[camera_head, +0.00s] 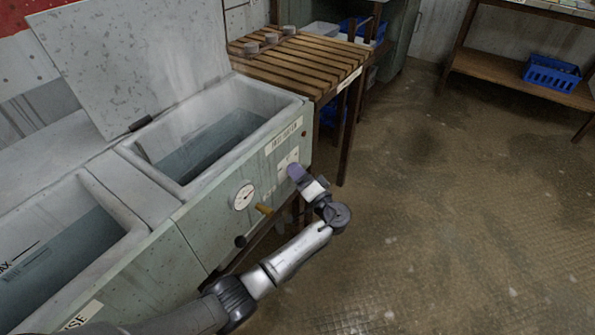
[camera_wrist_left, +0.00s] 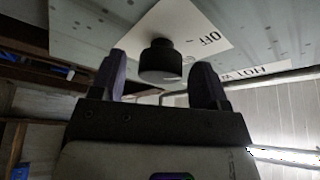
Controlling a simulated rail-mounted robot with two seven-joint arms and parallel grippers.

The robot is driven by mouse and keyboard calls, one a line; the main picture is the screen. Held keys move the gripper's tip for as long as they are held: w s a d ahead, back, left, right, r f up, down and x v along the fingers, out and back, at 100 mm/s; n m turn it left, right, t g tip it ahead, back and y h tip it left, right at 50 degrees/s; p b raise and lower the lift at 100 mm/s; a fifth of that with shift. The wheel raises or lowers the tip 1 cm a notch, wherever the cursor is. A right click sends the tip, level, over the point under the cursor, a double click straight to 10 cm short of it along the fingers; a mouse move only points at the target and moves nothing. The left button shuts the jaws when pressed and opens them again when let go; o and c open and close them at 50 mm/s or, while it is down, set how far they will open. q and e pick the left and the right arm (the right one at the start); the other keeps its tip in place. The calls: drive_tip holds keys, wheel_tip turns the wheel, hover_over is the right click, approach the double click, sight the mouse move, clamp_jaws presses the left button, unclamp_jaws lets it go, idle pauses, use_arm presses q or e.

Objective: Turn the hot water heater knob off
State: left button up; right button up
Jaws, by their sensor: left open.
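My left gripper (camera_head: 296,172) is at the front panel, below the label, and hides the knob in the head view. In the left wrist view my left gripper (camera_wrist_left: 162,80) is open, with one finger on each side of the knob and visible gaps to it. My right gripper is not in view.
A slatted wooden table (camera_head: 300,62) stands behind the heater. A blue basket (camera_head: 551,73) sits on a far shelf. The floor at right is clear.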

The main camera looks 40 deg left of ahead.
use_arm(q)
drive_tip(key=p+v, duration=0.3)
drive_tip(key=v, duration=1)
drive_tip(key=shift+p, duration=0.35)
drive_tip(key=shift+m, duration=0.3)
